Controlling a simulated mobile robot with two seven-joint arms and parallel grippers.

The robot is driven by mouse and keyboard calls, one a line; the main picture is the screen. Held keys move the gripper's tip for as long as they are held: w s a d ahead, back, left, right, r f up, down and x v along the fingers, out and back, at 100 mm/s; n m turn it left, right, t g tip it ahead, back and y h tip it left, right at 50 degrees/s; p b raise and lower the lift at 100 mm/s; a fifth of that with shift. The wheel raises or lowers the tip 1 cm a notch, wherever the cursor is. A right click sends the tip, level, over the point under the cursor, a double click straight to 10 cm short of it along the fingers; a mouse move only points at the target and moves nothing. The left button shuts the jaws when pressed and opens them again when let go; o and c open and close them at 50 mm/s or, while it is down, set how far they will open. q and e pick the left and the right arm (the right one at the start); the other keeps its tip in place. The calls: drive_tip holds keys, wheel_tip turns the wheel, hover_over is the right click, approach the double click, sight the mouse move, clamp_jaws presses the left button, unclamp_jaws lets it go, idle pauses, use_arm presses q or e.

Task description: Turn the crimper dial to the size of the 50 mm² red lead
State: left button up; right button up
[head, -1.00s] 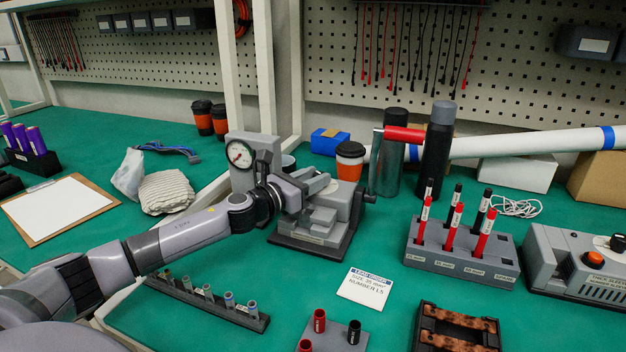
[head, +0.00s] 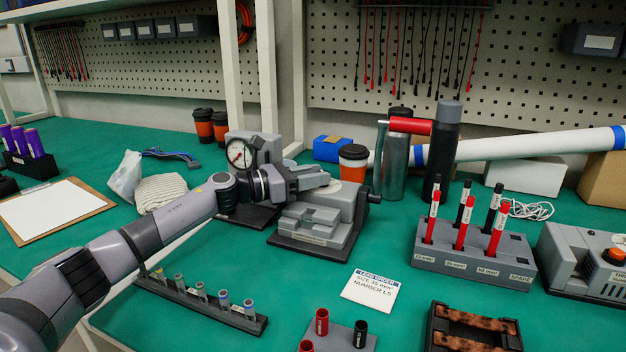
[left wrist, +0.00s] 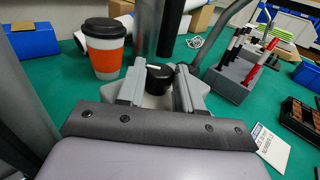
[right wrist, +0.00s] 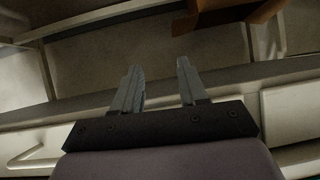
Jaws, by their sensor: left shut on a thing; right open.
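The grey crimper (head: 312,232) stands mid-bench, with a red-handled lever (head: 410,126) at its back right. Its dial, a black knob with a pale mark (left wrist: 160,80), sits between my left gripper's fingers in the left wrist view. My left gripper (head: 322,181) is shut on the knob above the crimper and mostly hides it in the head view. The dial's size marks cannot be read. The 50 mm² red lead (head: 495,232) stands upright in the labelled lead rack (head: 473,262) at right. My right gripper (right wrist: 158,78) is open and empty, seen only in the right wrist view.
A card (head: 370,290) reads lead order, size 35 mm², number L5. An orange-banded cup (head: 353,165) and a metal cylinder (head: 396,175) stand close behind the crimper. A gauge (head: 238,153) is at its left. A strip of lugs (head: 201,303) lies in front.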

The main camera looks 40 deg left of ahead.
use_arm(q)
drive_tip(key=o, duration=1)
drive_tip(key=shift+o, duration=0.2)
drive_tip(key=shift+s, duration=0.1)
drive_tip(key=shift+s+a+f, duration=0.1)
drive_tip(key=shift+s+a, duration=0.1)
drive_tip(key=v, duration=0.4)
drive_tip(key=shift+s+a+b, duration=0.2)
drive_tip(key=shift+s+b, duration=0.15)
drive_tip(key=shift+b, duration=0.05)
drive_tip(key=shift+v, duration=0.8)
